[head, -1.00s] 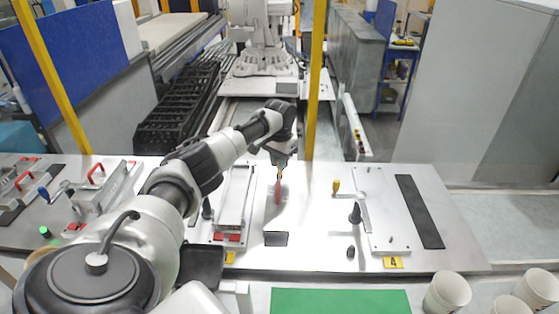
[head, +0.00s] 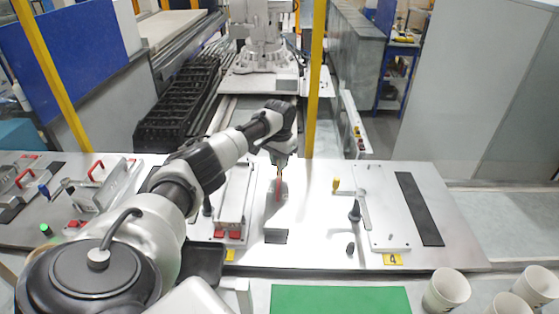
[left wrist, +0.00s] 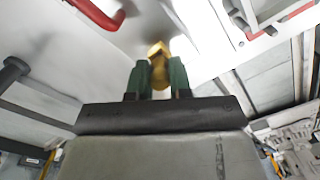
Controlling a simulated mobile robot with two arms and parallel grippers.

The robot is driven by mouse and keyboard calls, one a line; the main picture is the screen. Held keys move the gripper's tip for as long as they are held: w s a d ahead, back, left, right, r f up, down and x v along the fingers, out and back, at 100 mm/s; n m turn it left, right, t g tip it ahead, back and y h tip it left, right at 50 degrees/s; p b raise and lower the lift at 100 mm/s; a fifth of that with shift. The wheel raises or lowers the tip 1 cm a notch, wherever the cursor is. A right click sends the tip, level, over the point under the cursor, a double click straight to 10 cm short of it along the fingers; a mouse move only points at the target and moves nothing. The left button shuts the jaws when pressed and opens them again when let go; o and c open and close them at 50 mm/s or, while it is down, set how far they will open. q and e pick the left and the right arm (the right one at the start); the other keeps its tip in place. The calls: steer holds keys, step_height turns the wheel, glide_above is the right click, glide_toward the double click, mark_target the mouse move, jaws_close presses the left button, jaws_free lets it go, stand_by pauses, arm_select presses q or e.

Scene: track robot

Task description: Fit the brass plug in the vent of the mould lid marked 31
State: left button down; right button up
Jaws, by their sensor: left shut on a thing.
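In the left wrist view my left gripper (left wrist: 158,75) has its two green fingers shut on the brass plug (left wrist: 157,51). The plug sticks out past the fingertips. In the head view my left gripper (head: 281,165) points down over the bright metal plate (head: 310,215) in the middle, close to an upright red handle (head: 279,188). The plug is too small to make out clearly there. A red handle (left wrist: 104,16) also shows in the left wrist view. I cannot read a 31 on any lid, and I see no vent clearly. My right gripper is not in view.
A yellow tag marked 4 (head: 393,260) lies by a right-hand plate with a black strip (head: 419,211). A clamp with red pads (head: 234,234) stands left of the gripper. A green mat (head: 340,299) and white cups (head: 447,290) are in front.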

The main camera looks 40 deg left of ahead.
arm_select(q)
steer(key=shift+f, duration=0.5)
stand_by(0.4)
steer(key=c, duration=0.9)
jaws_free()
steer(key=shift+c, duration=0.2)
step_height(320, 180, up, 10)
steer(key=b, duration=0.3)
steer(key=shift+f+b, duration=0.1)
steer(key=shift+b, duration=0.2)
steer(key=shift+r, duration=0.55)
